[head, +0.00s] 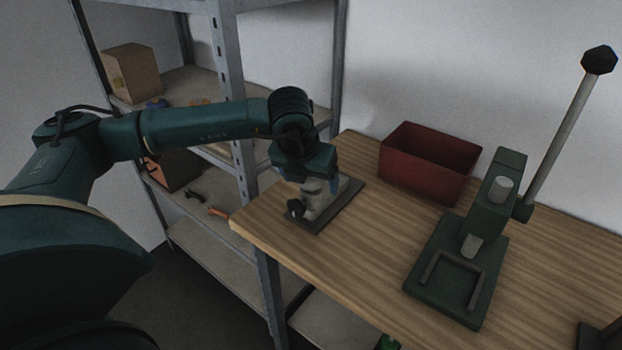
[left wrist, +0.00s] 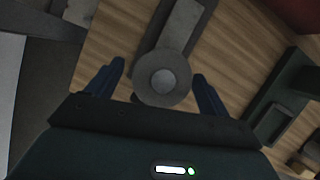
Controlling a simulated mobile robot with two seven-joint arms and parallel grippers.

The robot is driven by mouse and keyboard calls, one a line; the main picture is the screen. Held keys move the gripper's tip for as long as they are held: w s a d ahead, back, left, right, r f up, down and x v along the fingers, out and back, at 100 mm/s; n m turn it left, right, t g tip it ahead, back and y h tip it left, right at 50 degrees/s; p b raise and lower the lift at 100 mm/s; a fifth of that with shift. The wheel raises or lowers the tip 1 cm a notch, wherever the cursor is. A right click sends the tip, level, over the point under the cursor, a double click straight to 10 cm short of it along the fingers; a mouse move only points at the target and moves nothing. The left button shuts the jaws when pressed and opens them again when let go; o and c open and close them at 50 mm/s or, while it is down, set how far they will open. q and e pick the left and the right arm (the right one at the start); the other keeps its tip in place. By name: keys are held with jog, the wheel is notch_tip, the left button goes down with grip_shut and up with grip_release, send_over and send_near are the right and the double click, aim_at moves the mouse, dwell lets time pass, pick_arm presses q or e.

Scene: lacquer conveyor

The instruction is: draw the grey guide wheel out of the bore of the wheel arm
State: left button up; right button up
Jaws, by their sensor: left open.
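The grey guide wheel (left wrist: 163,92) shows in the left wrist view as a round disc with a paler round centre. It sits at the near end of the wheel arm (left wrist: 183,24), a grey bar above a dark base plate. My left gripper (left wrist: 158,72) is open, with one blue finger on each side of the wheel and a visible gap to each. In the head view my left gripper (head: 318,182) points down over the dark base plate (head: 346,199) at the bench's left end. There the wheel is largely hidden or hard to make out. My right gripper is not in view.
A red bin (head: 430,165) stands at the back of the wooden bench (head: 375,240). A dark green lever press (head: 460,255) with a long raised handle stands to the right. A metal shelf rack (head: 228,100) stands behind and left. The bench between plate and press is clear.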

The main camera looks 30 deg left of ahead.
pick_arm(q)
jog(key=shift+x, duration=0.9)
jog(key=c, duration=1)
jog(key=o, duration=0.4)
jog(key=c, duration=0.5)
jog(key=shift+r+p, duration=0.4)
jog(key=shift+r, duration=0.55)
jog(key=shift+c, duration=0.2)
jog(key=shift+r+p, duration=0.9)
jog(key=shift+r, duration=1.35)
